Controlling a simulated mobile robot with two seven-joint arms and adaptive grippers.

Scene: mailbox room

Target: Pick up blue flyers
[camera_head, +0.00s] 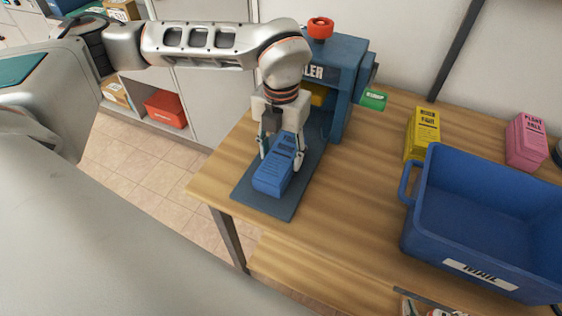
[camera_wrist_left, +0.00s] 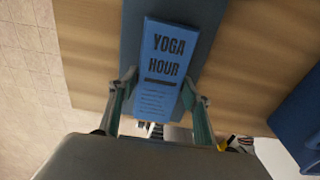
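The blue flyers (camera_head: 273,177) form a stack lying on a dark blue mat (camera_head: 268,207) at the table's left end. In the left wrist view the flyers (camera_wrist_left: 160,75) read "YOGA HOUR". My left gripper (camera_head: 281,153) reaches down over the stack, one finger on each side. In the left wrist view, my left gripper (camera_wrist_left: 161,85) looks open, with narrow gaps between the finger pads and the stack's near part. The fingertips are very close to the stack's sides; contact is unclear. My right gripper is not in view.
A blue machine with a red knob (camera_head: 320,27) stands just behind the mat. A blue mail bin (camera_head: 478,265) is at the right. Yellow flyers (camera_head: 423,132) and pink flyers (camera_head: 526,141) stand behind it. Bare tabletop (camera_head: 350,180) lies between mat and bin.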

